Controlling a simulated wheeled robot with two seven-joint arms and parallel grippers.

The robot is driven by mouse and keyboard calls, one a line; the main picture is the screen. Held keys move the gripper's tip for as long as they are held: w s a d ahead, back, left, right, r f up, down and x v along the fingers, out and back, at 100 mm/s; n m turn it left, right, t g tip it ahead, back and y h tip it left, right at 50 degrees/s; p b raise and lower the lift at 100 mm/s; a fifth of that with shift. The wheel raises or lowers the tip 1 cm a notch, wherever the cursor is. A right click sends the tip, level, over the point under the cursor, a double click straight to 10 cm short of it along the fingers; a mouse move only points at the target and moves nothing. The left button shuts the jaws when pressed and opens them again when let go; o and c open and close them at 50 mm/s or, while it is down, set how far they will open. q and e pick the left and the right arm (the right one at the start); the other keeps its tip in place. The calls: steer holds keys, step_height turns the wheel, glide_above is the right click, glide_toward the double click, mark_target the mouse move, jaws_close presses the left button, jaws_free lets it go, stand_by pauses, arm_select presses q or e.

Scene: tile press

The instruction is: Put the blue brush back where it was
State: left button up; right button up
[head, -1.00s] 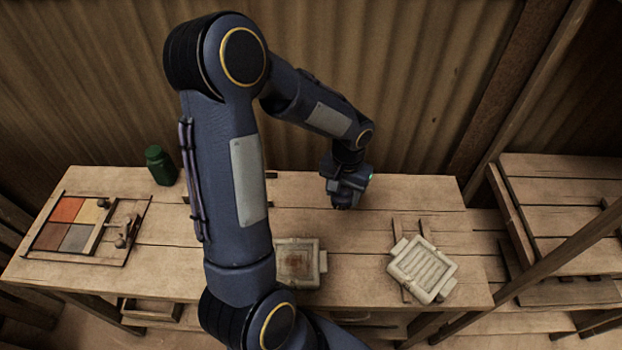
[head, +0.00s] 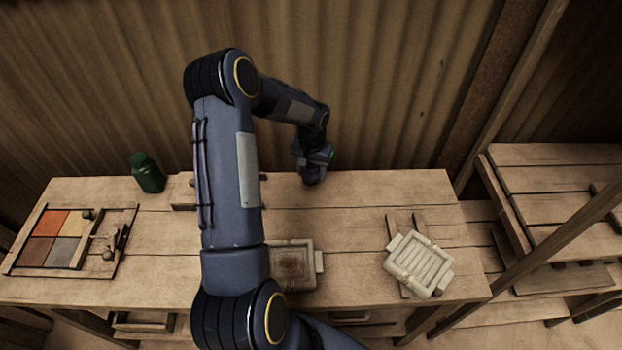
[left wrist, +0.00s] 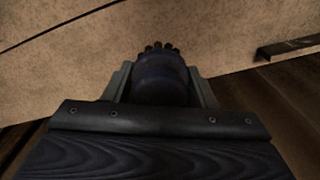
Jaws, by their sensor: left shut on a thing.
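My left gripper (head: 312,180) is at the back edge of the workbench, right of its middle, pointing down. In the left wrist view the left gripper (left wrist: 160,85) is shut on a dark blue rounded thing, the blue brush (left wrist: 161,80), with short dark bristle-like tips at its far end. The bench surface shows beyond the tips; I cannot tell whether they touch it. In the head view the brush is too small and dark to make out apart from the gripper. My right gripper is not in view.
A green bottle (head: 148,173) stands at the back left, near a low wooden piece (head: 182,192) partly behind my arm. A tray of coloured squares (head: 28,272) lies at left. A mould with a dark patch (head: 306,281) is at front middle; a pale ribbed mould (head: 419,264) is at right.

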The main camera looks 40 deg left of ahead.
mark_target(311, 177)
arm_select(q)
steer(key=shift+w+a+f, duration=0.15)
steer(key=shift+a+f, duration=0.05)
steer(key=shift+f, duration=0.15)
step_height(311, 177, down, 3)
steer(key=shift+w+a+f+b, duration=0.1)
steer(key=shift+f+b, duration=0.1)
steer(key=shift+b, duration=0.85)
steer(key=shift+r, duration=0.1)
steer(key=o, duration=0.9)
steer(key=shift+o, duration=0.2)
